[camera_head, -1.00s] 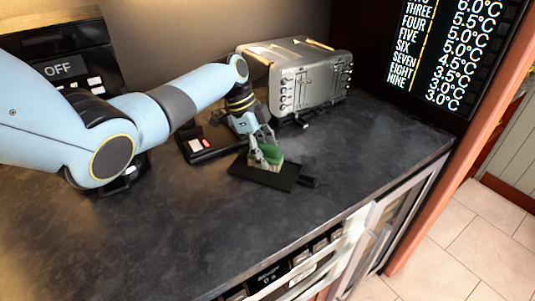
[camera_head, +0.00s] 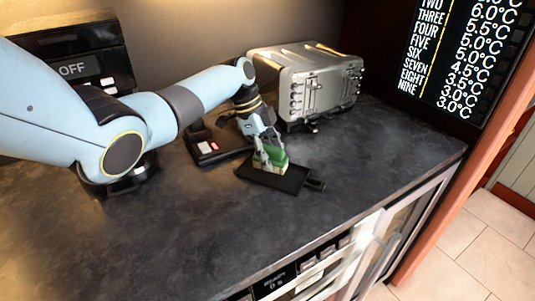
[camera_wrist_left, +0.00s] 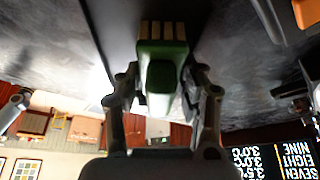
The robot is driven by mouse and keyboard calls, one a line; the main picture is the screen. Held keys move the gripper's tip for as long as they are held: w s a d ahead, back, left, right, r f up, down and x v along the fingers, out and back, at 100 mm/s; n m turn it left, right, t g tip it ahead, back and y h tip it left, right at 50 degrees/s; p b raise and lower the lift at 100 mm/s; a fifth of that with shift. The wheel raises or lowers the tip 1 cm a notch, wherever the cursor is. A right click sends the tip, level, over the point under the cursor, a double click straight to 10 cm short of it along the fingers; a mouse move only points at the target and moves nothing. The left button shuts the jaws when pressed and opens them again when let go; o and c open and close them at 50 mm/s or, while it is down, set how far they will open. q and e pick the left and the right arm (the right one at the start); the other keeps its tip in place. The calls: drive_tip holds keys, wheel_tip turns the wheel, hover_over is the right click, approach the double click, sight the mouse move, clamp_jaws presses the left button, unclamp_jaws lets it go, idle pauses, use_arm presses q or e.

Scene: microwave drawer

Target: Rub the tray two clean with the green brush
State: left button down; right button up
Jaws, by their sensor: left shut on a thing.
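A black flat tray (camera_head: 291,181) with a short handle at its right lies on the dark countertop. The green brush (camera_head: 277,156) has a pale bristle side facing down and is on or just over the tray; I cannot tell if it touches. My left gripper (camera_head: 266,148) is shut on the brush from above. In the left wrist view the green brush (camera_wrist_left: 163,72) sits between my two fingers, its tan bristles (camera_wrist_left: 162,30) pointing away toward the dark tray. My right gripper is not seen.
A silver toaster (camera_head: 310,88) stands behind the tray. A black machine reading OFF (camera_head: 74,70) stands at the back left. The front left counter (camera_head: 150,240) is clear.

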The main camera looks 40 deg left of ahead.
sight(284, 150)
use_arm(q)
drive_tip(key=shift+w+d, duration=0.15)
drive_tip(key=shift+d, duration=0.35)
drive_tip(key=shift+d, duration=0.1)
drive_tip(key=shift+w+d, duration=0.2)
drive_tip(key=shift+d, duration=0.7)
drive_tip(key=shift+w+d, duration=0.2)
drive_tip(key=shift+d, duration=0.4)
drive_tip(key=shift+w+d, duration=0.2)
drive_tip(key=shift+d, duration=0.35)
drive_tip(key=shift+a, duration=0.1)
drive_tip(key=shift+a, duration=0.5)
drive_tip(key=shift+s, duration=0.1)
